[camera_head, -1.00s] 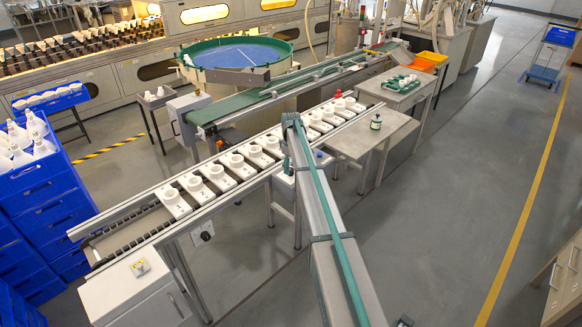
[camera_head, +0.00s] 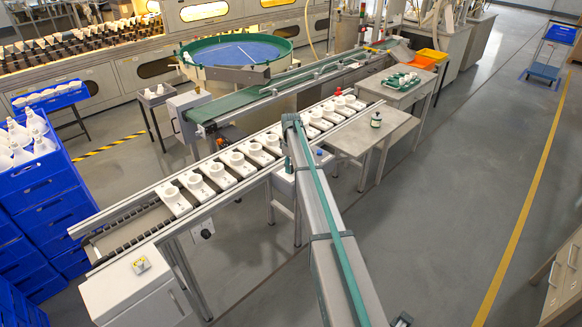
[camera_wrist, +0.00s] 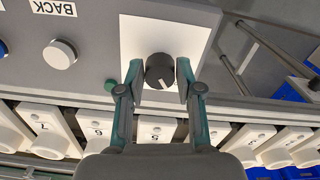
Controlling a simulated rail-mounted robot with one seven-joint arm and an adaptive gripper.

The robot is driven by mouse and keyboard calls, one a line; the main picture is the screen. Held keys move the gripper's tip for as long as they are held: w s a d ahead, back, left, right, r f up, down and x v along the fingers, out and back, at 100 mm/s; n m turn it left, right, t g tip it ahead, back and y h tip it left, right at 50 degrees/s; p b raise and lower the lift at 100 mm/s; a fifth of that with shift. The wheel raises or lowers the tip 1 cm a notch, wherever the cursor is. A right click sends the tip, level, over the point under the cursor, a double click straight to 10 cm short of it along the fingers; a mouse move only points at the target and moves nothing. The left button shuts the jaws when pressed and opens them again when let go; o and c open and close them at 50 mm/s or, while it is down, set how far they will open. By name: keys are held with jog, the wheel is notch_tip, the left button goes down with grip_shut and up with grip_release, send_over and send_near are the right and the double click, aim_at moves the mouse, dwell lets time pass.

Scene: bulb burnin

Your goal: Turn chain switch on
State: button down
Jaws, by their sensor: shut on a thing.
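In the wrist view, the chain switch (camera_wrist: 159,70) is a round black knob with a white pointer line, on a white plate (camera_wrist: 196,35) of the grey control box. The pointer line shows on the side nearest my gripper. My gripper (camera_wrist: 160,84) has one teal-and-grey finger on each side of the knob and is shut on it. In the head view the knob and my fingers cannot be made out; a grey and green arm-like beam covers much of the control box (camera_head: 318,157).
A side table (camera_head: 345,142) stands right of the box. Open floor lies further right.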

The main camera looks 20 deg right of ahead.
jog(key=shift+m, duration=0.3)
jog(key=m+b, duration=0.1)
jog(key=m, duration=0.1)
jog(key=shift+f+m, duration=0.1)
jog(key=shift+m, duration=0.2)
jog(key=m+b, duration=0.1)
jog(key=m, duration=0.2)
jog(key=shift+a+m+b, duration=0.1)
jog(key=shift+m+b, duration=0.2)
jog(key=shift+b, duration=0.05)
jog(key=m+b, duration=0.1)
jog(key=m, duration=0.2)
jog(key=shift+m, duration=1.9)
jog(key=shift+m+b, duration=0.3)
jog(key=c, duration=0.8)
grip_release()
jog(key=shift+o, duration=0.2)
